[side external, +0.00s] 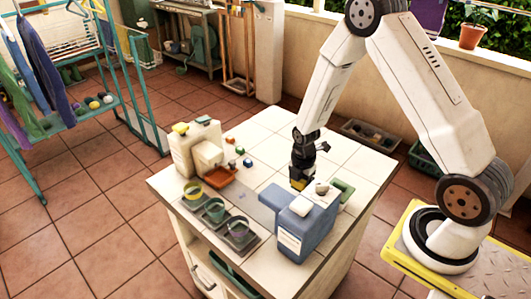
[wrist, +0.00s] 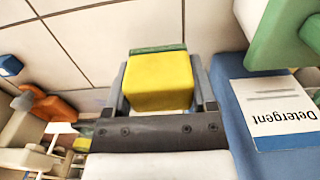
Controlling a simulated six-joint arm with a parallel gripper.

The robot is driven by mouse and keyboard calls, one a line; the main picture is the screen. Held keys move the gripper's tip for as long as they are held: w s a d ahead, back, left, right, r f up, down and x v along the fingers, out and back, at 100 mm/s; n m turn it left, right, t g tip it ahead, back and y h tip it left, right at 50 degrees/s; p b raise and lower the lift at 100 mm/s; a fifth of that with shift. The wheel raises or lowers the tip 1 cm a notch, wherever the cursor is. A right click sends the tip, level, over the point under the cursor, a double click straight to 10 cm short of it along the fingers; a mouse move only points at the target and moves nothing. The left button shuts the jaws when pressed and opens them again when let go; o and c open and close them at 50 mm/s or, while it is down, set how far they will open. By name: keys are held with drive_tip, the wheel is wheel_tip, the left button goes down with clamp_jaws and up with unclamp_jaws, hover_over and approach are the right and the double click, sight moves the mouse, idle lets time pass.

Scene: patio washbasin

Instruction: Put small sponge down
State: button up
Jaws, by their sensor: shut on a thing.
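My gripper (side external: 301,176) is shut on the small sponge (wrist: 158,84), a yellow block with a green layer along its far edge. One finger is on each side of it in the wrist view. In the side view the sponge (side external: 298,185) is a small yellow patch under the jaws, above the tiled counter (side external: 265,130). It is just behind the blue detergent container (side external: 312,235). I cannot tell whether the sponge touches the counter. The detergent container also shows to the right of the jaws in the wrist view (wrist: 232,108).
Several cups stand in a grey rack (side external: 255,242) at the front left. The back of the counter is mostly clear.

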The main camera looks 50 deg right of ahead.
sight(299, 191)
drive_tip(key=shift+f, duration=1.9)
drive_tip(key=shift+s+f, duration=0.1)
drive_tip(key=shift+f, duration=0.5)
drive_tip(key=o, duration=1.2)
drive_tip(key=shift+o, duration=0.2)
drive_tip(key=shift+r, duration=0.1)
drive_tip(key=shift+w+r, duration=0.2)
drive_tip(key=shift+r, duration=0.25)
drive_tip(key=shift+s+r, duration=0.15)
drive_tip(key=shift+r, duration=5.95)
